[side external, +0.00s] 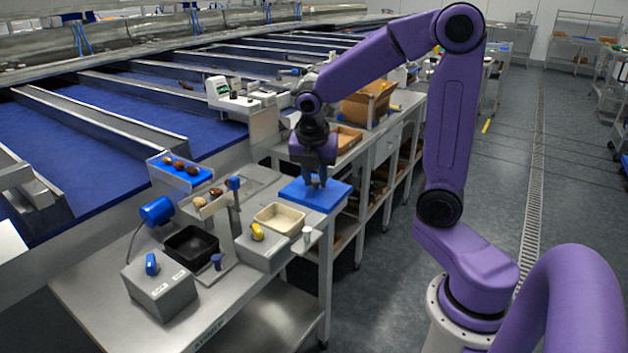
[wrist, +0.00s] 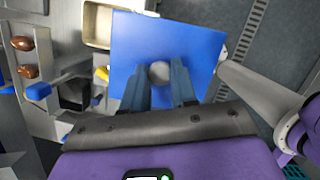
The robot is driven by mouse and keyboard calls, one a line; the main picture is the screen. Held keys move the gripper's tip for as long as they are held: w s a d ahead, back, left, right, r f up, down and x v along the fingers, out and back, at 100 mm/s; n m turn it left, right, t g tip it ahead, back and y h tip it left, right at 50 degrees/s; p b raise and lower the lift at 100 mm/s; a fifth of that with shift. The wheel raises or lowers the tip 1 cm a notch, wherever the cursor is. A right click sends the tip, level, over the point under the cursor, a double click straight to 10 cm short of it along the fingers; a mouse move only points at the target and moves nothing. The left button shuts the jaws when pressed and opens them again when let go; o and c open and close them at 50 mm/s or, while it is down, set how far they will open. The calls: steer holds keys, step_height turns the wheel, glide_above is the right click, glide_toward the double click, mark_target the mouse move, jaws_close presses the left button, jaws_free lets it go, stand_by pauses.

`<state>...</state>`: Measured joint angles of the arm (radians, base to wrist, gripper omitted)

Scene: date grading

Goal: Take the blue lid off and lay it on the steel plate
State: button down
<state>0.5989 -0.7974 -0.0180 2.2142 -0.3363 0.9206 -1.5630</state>
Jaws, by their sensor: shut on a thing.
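The blue lid (side external: 322,197) is a flat square sheet near the right edge of the steel bench. In the wrist view the lid (wrist: 165,38) fills the upper middle, with a round grey knob (wrist: 158,72) at its centre. My gripper (side external: 316,184) points down over the lid and is shut on the knob. In the wrist view the two fingers of my gripper (wrist: 160,86) stand on either side of the knob. Whatever is under the lid is hidden, and I cannot tell whether the lid is raised. A flat grey steel plate (side external: 262,179) seems to lie left of the lid.
A cream tray (side external: 280,218) stands in front of the lid, with a yellow knob (side external: 257,231) beside it. A black tray (side external: 191,245), a blue-topped post (side external: 234,184) and a blue rack (side external: 172,178) of dates stand further left. The floor lies beyond the bench's right edge.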

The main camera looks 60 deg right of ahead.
steer(key=shift+r, duration=1.15)
steer(key=w+d+f, duration=0.5)
steer(key=w, duration=0.1)
steer(key=w+d+f, duration=0.5)
steer(key=w+f, duration=0.1)
steer(key=w+d+f, duration=0.5)
steer(key=w+f, duration=0.1)
steer(key=shift+w+d, duration=0.4)
steer(key=shift+w+d+f, duration=0.2)
steer(key=shift+w+f, duration=0.3)
steer(key=shift+f, duration=1.55)
steer(key=shift+f, duration=0.15)
steer(key=c, duration=0.9)
jaws_free()
